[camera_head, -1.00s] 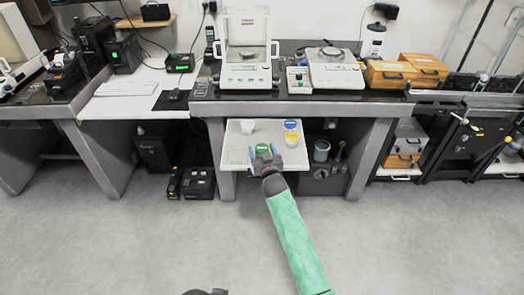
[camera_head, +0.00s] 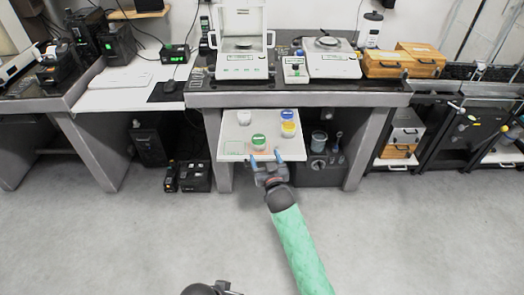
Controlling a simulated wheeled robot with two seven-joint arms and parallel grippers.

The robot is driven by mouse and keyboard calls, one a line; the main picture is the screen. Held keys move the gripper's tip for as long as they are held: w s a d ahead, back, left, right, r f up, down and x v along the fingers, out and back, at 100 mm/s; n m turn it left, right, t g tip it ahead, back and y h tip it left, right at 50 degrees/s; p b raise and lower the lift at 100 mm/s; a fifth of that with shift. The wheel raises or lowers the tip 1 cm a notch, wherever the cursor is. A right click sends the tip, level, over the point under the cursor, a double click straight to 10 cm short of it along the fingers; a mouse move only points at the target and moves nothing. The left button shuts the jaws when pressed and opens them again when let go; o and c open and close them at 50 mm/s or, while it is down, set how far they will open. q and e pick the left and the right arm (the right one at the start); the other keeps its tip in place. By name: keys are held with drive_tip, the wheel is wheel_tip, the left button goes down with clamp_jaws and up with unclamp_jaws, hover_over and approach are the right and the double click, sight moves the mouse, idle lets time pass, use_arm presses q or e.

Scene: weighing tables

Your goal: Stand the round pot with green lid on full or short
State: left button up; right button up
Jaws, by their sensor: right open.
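The round pot with the green lid (camera_head: 259,142) stands upright on a white pull-out shelf (camera_head: 275,130) under the middle table, near the shelf's front edge. A green-outlined area (camera_head: 233,148) is marked on the shelf just left of the pot; its lettering is too small to read. My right gripper (camera_head: 265,159) is open and empty at the shelf's front edge. Its two blue fingertips point at the pot, on its near side, and seem apart from it. A dark part at the bottom edge seems to be my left gripper (camera_head: 222,287); its fingers cannot be made out.
A white pot (camera_head: 244,118), a blue-lidded pot (camera_head: 287,115) and a yellow-lidded pot (camera_head: 289,130) stand farther back on the shelf. Balances (camera_head: 243,63) stand on the table above. Table legs (camera_head: 366,148) flank the shelf. The floor in front is clear.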

use_arm(q)
drive_tip(key=shift+d, duration=0.25)
use_arm(e)
drive_tip(key=s+d+f+g, duration=0.1)
drive_tip(key=s+f+g, duration=0.3)
drive_tip(key=s, duration=1)
drive_tip(key=s+d+f+g, duration=0.2)
drive_tip(key=s+f+g, duration=0.2)
drive_tip(key=s, duration=1)
drive_tip(key=s+d+f+g, duration=0.2)
drive_tip(key=s+f+g, duration=0.2)
drive_tip(key=s, duration=1)
drive_tip(key=shift+d+f+g+h, duration=0.15)
drive_tip(key=shift+d+g+h, duration=0.2)
drive_tip(key=shift+g, duration=0.45)
use_arm(q)
drive_tip(key=shift+w, duration=0.1)
use_arm(e)
drive_tip(key=shift+a, duration=0.1)
use_arm(q)
drive_tip(key=shift+f, duration=0.1)
use_arm(e)
drive_tip(key=shift+s, duration=0.1)
